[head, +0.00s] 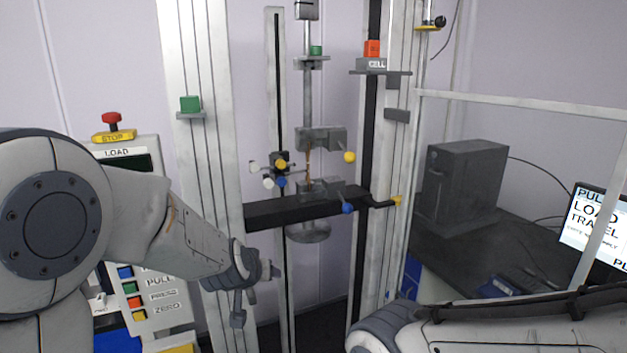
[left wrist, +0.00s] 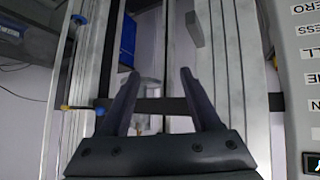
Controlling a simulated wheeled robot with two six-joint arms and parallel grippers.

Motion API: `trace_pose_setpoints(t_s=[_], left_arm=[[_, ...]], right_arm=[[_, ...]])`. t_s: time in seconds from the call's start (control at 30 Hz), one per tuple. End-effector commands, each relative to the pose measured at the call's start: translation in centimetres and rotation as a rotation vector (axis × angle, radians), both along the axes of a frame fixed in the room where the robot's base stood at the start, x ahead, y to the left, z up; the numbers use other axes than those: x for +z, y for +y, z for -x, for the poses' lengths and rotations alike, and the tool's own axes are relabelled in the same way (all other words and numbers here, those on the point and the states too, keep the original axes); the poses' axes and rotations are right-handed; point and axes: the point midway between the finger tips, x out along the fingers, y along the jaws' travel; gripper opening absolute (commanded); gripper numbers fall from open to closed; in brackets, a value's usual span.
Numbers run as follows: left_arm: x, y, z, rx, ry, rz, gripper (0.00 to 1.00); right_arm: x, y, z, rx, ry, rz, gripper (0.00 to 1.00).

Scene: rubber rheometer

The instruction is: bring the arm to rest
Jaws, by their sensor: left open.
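My left arm comes in from the left in the head view and ends in my left gripper (head: 256,292), in front of the testing frame's lower left part. In the left wrist view, the left gripper (left wrist: 160,75) has its two dark fingers spread apart with nothing between them. Beyond the fingers is the frame's dark crossbar (left wrist: 165,106), apart from them as far as I can tell. The crossbar also shows in the head view (head: 275,214), above and right of the gripper. My right arm lies low at the right; its gripper is out of view.
The control panel (head: 150,300) with coloured buttons and a red stop knob (head: 112,120) stands behind my left arm. Pale uprights (head: 188,70) flank the clamps (head: 320,139). A grey box (head: 462,182) and a monitor (head: 597,225) stand at the right behind a pale rail.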

Motion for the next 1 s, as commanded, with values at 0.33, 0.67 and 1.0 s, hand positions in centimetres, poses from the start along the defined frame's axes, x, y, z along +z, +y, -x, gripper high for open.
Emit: trace_pose_setpoints(t_s=[0.33, 0.67, 1.0], left_arm=[[-6.6, 4.7, 12.8, -0.025, 0.399, -0.062, 0.64], [-8.5, 6.2, 20.5, -0.047, 0.606, -0.115, 0.64], [-6.3, -0.5, 24.3, -0.285, 0.654, -0.171, 0.64]], right_arm=[[0.0, 0.0, 0.0, 0.0, 0.0, 0.0, 0.64], [0.0, 0.0, 0.0, 0.0, 0.0, 0.0, 0.64], [0.0, 0.0, 0.0, 0.0, 0.0, 0.0, 0.64]])
